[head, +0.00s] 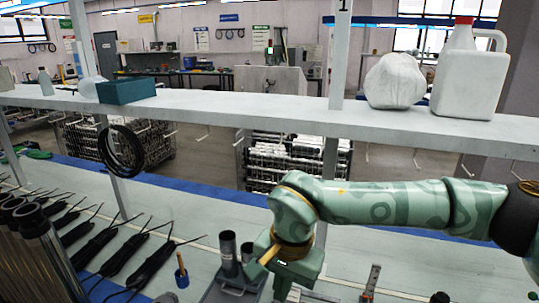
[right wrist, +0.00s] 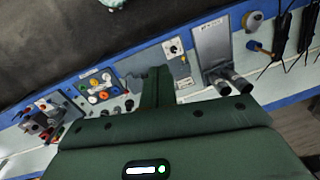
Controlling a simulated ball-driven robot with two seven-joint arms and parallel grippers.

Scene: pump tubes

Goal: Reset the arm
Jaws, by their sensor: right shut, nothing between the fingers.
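My right arm (head: 390,205) reaches in from the right in the head view, bent at the wrist so the hand points down over the bench. My right gripper (head: 285,285) is low in the frame, partly cut off by the bottom edge. In the right wrist view its green fingers (right wrist: 157,80) are together with nothing between them. Just left of the hand in the head view, short grey tubes (head: 228,252) stand in a grey holder (head: 215,293). The holder (right wrist: 212,42) and tubes (right wrist: 222,86) also show right of the fingers in the right wrist view. My left gripper is not in view.
A shelf (head: 240,110) crosses above the bench, bearing a white jug (head: 470,75), a white bag (head: 395,82) and a teal box (head: 127,91). Coloured fittings (right wrist: 97,90) lie left of the fingers.

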